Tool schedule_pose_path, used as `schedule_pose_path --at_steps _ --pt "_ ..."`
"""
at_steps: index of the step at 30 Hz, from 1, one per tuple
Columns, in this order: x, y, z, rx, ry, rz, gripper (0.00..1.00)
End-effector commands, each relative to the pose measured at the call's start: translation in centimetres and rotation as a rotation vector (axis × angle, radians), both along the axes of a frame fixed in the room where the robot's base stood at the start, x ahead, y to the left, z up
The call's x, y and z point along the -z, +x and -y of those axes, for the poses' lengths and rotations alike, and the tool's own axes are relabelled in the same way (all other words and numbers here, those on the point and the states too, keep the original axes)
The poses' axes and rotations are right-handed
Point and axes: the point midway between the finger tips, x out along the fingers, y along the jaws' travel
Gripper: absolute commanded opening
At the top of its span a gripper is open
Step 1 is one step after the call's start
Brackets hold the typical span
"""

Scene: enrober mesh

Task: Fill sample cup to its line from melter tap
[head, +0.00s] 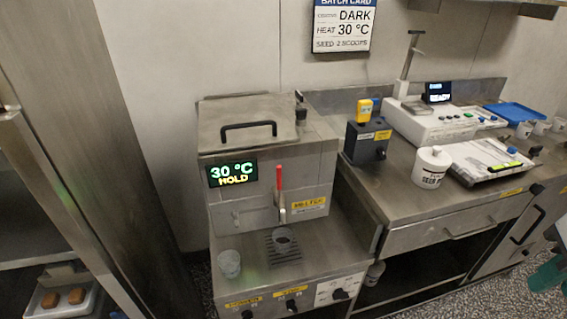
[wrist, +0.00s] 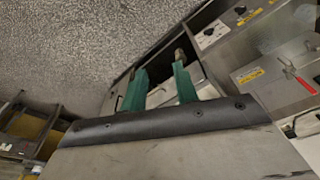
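The melter (head: 310,165) stands at centre left, its display (head: 232,174) reading 30 °C HOLD. Its tap has a red lever (head: 279,178) standing upright above the drip grate (head: 290,258). A clear cup (head: 229,263) stands on the deck left of the grate. My gripper (wrist: 160,88) has two green fingers, apart with nothing between them. In the head view only part of it (head: 550,275) shows at the right edge, far from the melter.
The right-hand counter holds a dark box with a yellow top (head: 367,138), a white seed tub (head: 432,167) and a white machine (head: 435,120). A batch card (head: 342,28) on the wall reads DARK, 30 °C, seed 2 scoops. A tall steel cabinet (head: 85,110) stands left. Speckled floor lies in front.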

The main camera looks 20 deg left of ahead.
Motion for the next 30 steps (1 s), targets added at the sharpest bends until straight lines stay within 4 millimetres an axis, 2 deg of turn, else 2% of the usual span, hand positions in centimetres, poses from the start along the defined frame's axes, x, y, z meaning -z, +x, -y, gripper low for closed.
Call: schedule_pose_path --at_steps 5,6,9,12,15,19,21,24,27,30 --pt "2.3 8.3 -4.1 -0.120 0.026 0.185 0.30" --pt "2.9 10.5 -5.6 -0.155 0.038 0.245 0.30" --pt "4.6 15.5 -10.2 -0.238 0.076 0.398 0.30" --pt "6.0 19.3 -15.3 -0.315 0.126 0.551 0.30" --pt "7.5 21.8 -20.5 -0.384 0.182 0.702 0.30" --pt "9.3 23.0 -27.3 -0.466 0.274 0.895 0.30" --pt "10.2 22.7 -30.6 -0.505 0.328 0.992 0.30" --pt "11.2 21.5 -34.3 -0.547 0.401 1.114 0.30" --pt "11.8 20.1 -36.8 -0.575 0.463 1.209 0.30" --pt "12.2 18.9 -38.2 -0.591 0.507 1.273 0.30"
